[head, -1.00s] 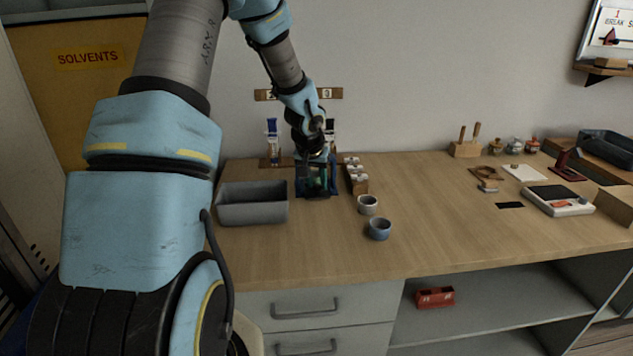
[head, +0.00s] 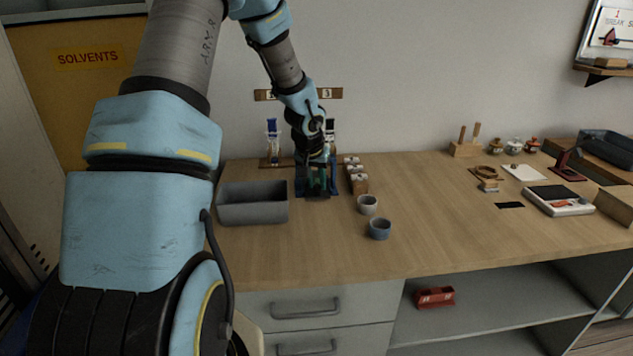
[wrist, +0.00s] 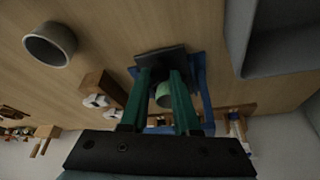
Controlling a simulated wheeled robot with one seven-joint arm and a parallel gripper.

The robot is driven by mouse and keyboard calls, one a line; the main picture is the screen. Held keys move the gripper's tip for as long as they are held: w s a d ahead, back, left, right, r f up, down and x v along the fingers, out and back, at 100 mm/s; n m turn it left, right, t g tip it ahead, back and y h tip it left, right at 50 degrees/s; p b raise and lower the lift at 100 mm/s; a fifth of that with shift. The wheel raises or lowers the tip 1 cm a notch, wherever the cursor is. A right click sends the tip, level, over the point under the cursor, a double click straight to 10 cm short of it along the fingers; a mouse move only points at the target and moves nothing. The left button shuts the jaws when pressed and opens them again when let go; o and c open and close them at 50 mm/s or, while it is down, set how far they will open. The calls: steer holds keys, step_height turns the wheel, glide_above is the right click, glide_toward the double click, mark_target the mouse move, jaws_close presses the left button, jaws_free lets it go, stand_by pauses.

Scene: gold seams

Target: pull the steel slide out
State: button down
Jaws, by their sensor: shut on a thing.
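My gripper (head: 316,180) points down at a small blue stand (head: 300,188) on the bench. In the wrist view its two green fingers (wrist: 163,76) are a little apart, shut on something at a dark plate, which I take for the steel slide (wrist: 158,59). The exact contact is hidden by the fingertips. The blue frame of the stand (wrist: 206,90) shows beside and behind the fingers. A pale green round thing (wrist: 163,96) shows between the fingers; I cannot tell whether they touch it.
A grey bin (head: 252,204) stands close left of the stand. A wooden block with white pieces (head: 356,178) is close right. The bench in front of the stand is clear.

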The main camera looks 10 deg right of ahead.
stand_by(0.4)
steer(key=s+b, duration=0.2)
steer(key=s, duration=0.1)
steer(key=s+b, duration=0.2)
steer(key=s, duration=0.2)
steer(key=shift+s+a+f, duration=0.1)
steer(key=shift+s+a, duration=0.1)
steer(key=shift+s, duration=0.55)
steer(key=c, duration=0.6)
jaws_free()
steer(key=shift+c, duration=0.2)
steer(key=p+v, duration=0.2)
steer(key=v, duration=0.9)
steer(key=shift+p, duration=0.35)
